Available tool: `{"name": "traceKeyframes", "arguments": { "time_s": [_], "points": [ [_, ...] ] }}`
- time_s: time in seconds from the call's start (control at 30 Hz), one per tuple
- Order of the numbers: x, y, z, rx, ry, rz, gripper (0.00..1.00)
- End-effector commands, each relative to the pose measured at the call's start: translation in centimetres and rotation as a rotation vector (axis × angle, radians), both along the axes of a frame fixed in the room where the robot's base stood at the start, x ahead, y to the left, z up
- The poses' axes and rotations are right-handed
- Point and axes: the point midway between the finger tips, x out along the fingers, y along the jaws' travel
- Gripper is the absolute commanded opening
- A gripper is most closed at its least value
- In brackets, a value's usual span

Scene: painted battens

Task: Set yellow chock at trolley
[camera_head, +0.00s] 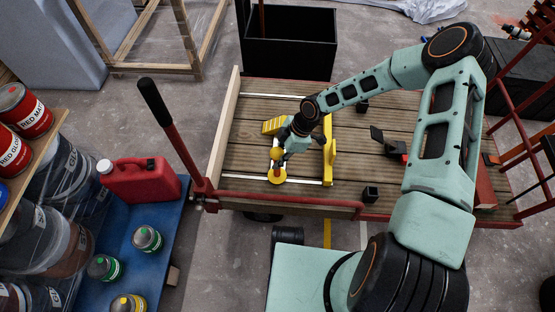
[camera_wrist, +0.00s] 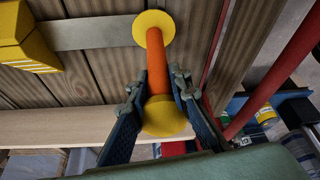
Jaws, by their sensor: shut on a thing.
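A yellow block with pale stripes, which looks like the chock (camera_head: 273,125), lies on the wooden deck of the trolley (camera_head: 245,155), left of its middle. It also shows at the upper left of the wrist view (camera_wrist: 30,45). My gripper (camera_head: 277,155) is low over the deck, just in front of that block. It is shut on an orange post (camera_wrist: 168,62) with a yellow knob (camera_wrist: 165,117) and a round yellow disc (camera_wrist: 152,28). The disc appears against a metal strip; contact is unclear. A yellow bar (camera_head: 329,150) stands on the deck to the right.
A pale board (camera_head: 222,130) edges the trolley's left side and a red rail (camera_head: 290,200) its front. A red jerrycan (camera_head: 140,180) and tins stand at the left. A black bin (camera_head: 290,45) is behind.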

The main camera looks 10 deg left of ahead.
Motion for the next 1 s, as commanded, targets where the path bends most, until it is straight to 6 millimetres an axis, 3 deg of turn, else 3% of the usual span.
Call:
{"name": "traceKeyframes", "arguments": {
  "time_s": [0.3, 0.33, 0.47, 0.83, 1.0],
  "points": [
    [0.2, 0.1, -0.2, 0.001, -0.004, 0.0, 0.0],
    [0.1, 0.0, -0.2, 0.001, -0.002, -0.001, 0.2],
    [0.1, 0.0, -0.1, 0.0, -0.001, 0.0, 0.34],
    [0.1, 0.0, 0.3, 0.0, -0.001, 0.0, 0.35],
    [0.4, -1.1, 3.0, 0.0, -0.003, -0.004, 0.35]
  ]
}}
